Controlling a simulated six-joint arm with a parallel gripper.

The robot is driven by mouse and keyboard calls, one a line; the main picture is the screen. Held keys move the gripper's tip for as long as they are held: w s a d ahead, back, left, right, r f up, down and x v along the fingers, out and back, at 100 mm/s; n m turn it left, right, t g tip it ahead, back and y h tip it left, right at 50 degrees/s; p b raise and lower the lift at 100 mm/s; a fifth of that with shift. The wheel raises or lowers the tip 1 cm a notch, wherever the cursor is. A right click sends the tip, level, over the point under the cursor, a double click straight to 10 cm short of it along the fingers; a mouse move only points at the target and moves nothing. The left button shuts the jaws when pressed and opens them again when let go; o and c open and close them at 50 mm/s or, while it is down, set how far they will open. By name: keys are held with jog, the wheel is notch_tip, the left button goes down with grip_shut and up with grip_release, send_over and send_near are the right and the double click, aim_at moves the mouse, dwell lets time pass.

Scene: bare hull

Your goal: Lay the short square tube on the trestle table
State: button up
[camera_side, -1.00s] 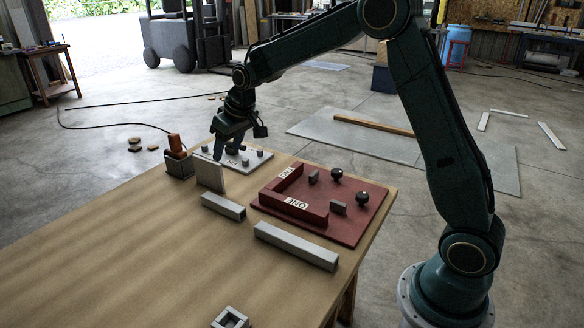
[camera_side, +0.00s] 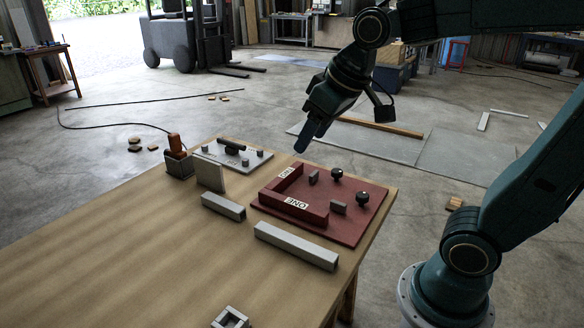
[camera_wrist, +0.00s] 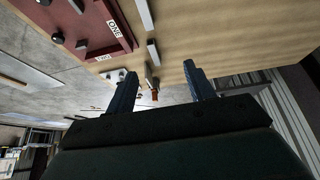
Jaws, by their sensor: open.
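The short square tube (camera_side: 223,206), grey and hollow-ended, lies on the wooden tabletop (camera_side: 120,245), between an upright grey plate and a longer tube. In the wrist view, the short tube (camera_wrist: 153,52) shows beyond my fingers. My gripper (camera_side: 303,140) is in the air above the far edge of the red fixture, up and to the right of the short tube. Its blue fingers (camera_wrist: 160,88) are apart in the wrist view, with nothing between them. The table's legs are mostly hidden.
The longer tube (camera_side: 296,246) and the red fixture (camera_side: 345,225) with black knobs are near the right edge. A pale plate (camera_side: 255,161) with a dark bar (camera_side: 232,144), an orange-handled item (camera_side: 176,150) and the upright plate (camera_side: 210,177) stand behind. The left tabletop is clear.

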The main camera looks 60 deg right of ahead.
jog(key=s+f, duration=0.2)
jog(key=s, duration=0.9)
jog(key=shift+s+a+f, duration=0.25)
jog(key=shift+a+f, duration=0.1)
dwell(0.6)
